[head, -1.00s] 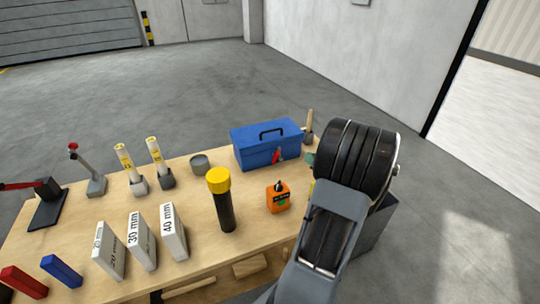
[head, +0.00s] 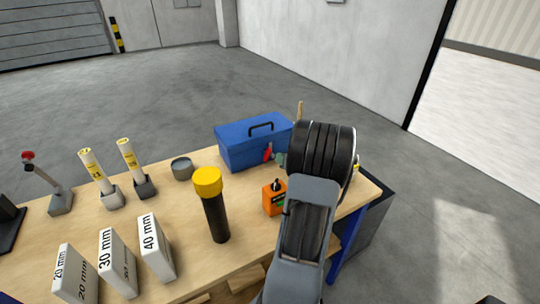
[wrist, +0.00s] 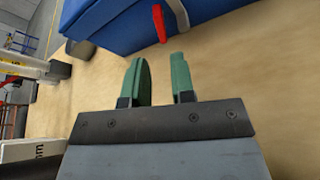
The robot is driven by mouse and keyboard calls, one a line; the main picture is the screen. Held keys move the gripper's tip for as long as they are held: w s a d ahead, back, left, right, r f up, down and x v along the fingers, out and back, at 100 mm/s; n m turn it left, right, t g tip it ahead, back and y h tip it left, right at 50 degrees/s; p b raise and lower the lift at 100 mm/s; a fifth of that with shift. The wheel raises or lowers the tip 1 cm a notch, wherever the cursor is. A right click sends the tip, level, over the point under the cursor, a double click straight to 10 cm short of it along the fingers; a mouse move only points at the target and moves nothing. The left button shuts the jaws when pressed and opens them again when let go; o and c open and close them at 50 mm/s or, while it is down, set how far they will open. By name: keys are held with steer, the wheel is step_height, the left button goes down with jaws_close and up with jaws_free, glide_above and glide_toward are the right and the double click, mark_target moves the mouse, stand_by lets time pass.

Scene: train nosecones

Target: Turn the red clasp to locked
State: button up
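The red clasp (head: 268,152) is on the front of the blue toolbox (head: 237,156), beside my arm. In the wrist view the clasp (wrist: 159,23) hangs down the blue front, tilted slightly, with a narrow grey-green strip next to it on the right. My gripper (wrist: 161,78) has two green fingers, apart with nothing between them. They point toward the toolbox, and a gap of bare bench lies between the fingertips and the clasp. In the head view my arm hides most of my gripper; only a bit of green shows beside the clasp.
An orange block (head: 273,200) stands close to my arm on the left. A black cylinder with a yellow cap (head: 209,183), white gauge blocks (head: 156,249) and a grey cup (head: 181,169) stand further left. The wooden bench (head: 190,211) is clear between them.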

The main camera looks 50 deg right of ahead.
mark_target(269, 154)
steer(key=x, duration=0.8)
steer(key=shift+w+f+p, duration=0.1)
steer(key=shift+w+p, duration=0.2)
steer(key=shift+p, duration=0.05)
steer(key=shift+c, duration=0.2)
jaws_close()
